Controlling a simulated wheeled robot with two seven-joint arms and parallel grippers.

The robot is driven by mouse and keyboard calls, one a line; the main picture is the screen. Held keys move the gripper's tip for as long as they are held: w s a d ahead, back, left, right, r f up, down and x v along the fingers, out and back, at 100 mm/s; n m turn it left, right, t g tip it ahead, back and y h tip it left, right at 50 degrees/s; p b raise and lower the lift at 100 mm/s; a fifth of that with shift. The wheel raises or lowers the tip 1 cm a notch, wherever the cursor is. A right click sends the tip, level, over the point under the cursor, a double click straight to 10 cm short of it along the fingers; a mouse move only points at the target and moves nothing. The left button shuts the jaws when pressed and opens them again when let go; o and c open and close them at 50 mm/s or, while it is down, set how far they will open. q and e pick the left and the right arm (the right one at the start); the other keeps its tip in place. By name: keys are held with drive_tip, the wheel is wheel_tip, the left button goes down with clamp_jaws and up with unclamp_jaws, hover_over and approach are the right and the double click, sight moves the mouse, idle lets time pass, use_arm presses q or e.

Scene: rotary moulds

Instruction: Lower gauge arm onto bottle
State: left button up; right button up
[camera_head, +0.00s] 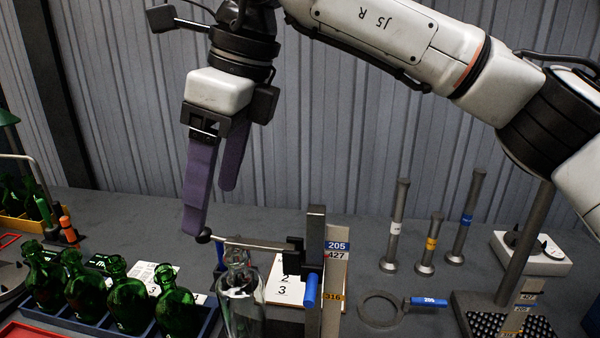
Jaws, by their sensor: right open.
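A clear glass bottle (241,305) stands upright at the bottom centre, beside the gauge post (315,225). The gauge arm (258,245) is a thin metal bar running left from the post, nearly level, across the bottle's mouth. It ends in a dark round knob (204,236). I cannot tell whether the bar touches the bottle's rim. My right gripper (212,211) points down with its two purple fingers apart and nothing between them. Its nearer fingertip is right by the knob; contact is unclear. My left gripper is out of view.
Several green bottles (126,298) stand in a blue tray at the left. Metal plungers (396,225), a ring gauge (380,310) with a blue-tagged handle and a white block (531,252) are at the right. A numbered card (283,285) is behind the post. Open table lies behind the tools.

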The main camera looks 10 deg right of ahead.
wheel_tip(320, 180, up, 7)
idle(1.0)
